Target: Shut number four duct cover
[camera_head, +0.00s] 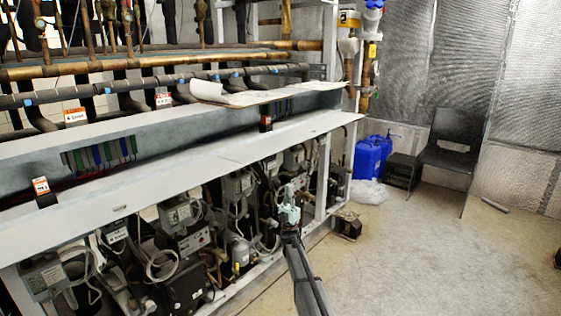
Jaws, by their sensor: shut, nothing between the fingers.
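A long grey duct (190,122) runs along the rack, its front side open, with coloured terminals (100,153) showing inside. Flat pale panels lie along its front lower edge: a left one (130,178) and a right one (290,131), with a seam between them. I cannot tell which panel is number four; its number is not readable. My gripper (289,212) is shut and empty, in front of the rack, below the right panel in the picture and apart from it. My arm comes up from the bottom edge.
Compressor units and hoses (180,225) fill the rack below the panels. Pipes (150,68) run above, and papers (240,94) lie on the duct top. A blue container (370,155) and black chair (449,150) stand at the back. The floor (430,250) on the right is mostly clear.

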